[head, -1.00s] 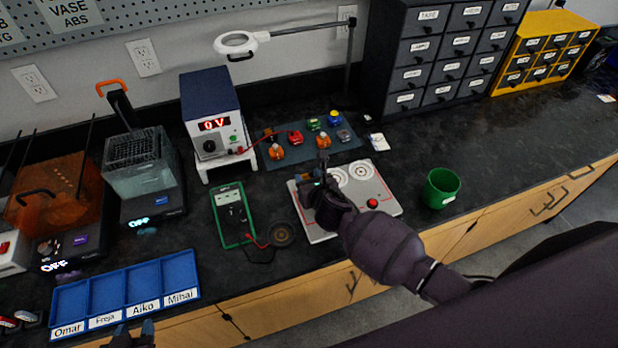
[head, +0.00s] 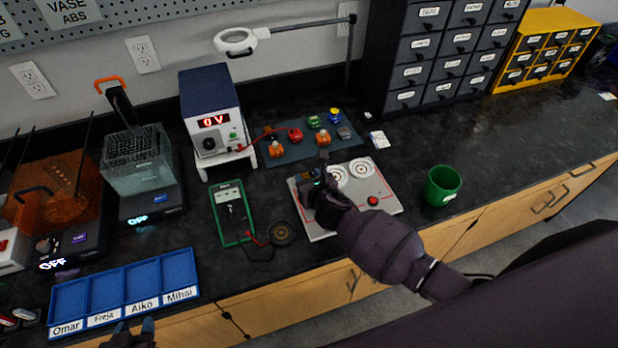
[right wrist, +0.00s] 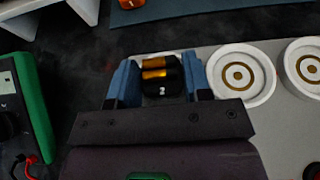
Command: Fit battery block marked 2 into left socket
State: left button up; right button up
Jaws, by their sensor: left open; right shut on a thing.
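The black battery block marked 2 (right wrist: 161,88), with copper-coloured bands, sits between the blue fingers of my right gripper (right wrist: 160,84), which is shut on it. In the head view my right gripper (head: 318,190) is over the left part of the grey socket board (head: 378,182), and the arm hides much of that part. Two round white sockets with ringed centres show to the right of the block: a nearer one (right wrist: 240,75) and one further right (right wrist: 302,68). The left socket is hidden beneath the block and gripper. My left gripper (head: 133,335) is open and empty at the bottom edge, by the blue tray.
A green multimeter (head: 233,213) and a dark round dish (head: 282,233) lie left of the board. The power supply (head: 212,115) and a mat with coloured parts (head: 292,151) are behind. A green cup (head: 442,186) stands right; the blue tray (head: 122,283) is front left.

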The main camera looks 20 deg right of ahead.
jog(key=shift+f, duration=0.1)
jog(key=o, duration=0.7)
jog(key=shift+c, duration=0.2)
jog(key=shift+s, duration=0.1)
jog(key=shift+s+r+p, duration=0.35)
jog(key=shift+s+p, duration=0.1)
jog(key=shift+p, duration=0.1)
jog(key=shift+p+v, duration=1.55)
jog(key=shift+v, duration=3.35)
jog(key=shift+f, duration=0.15)
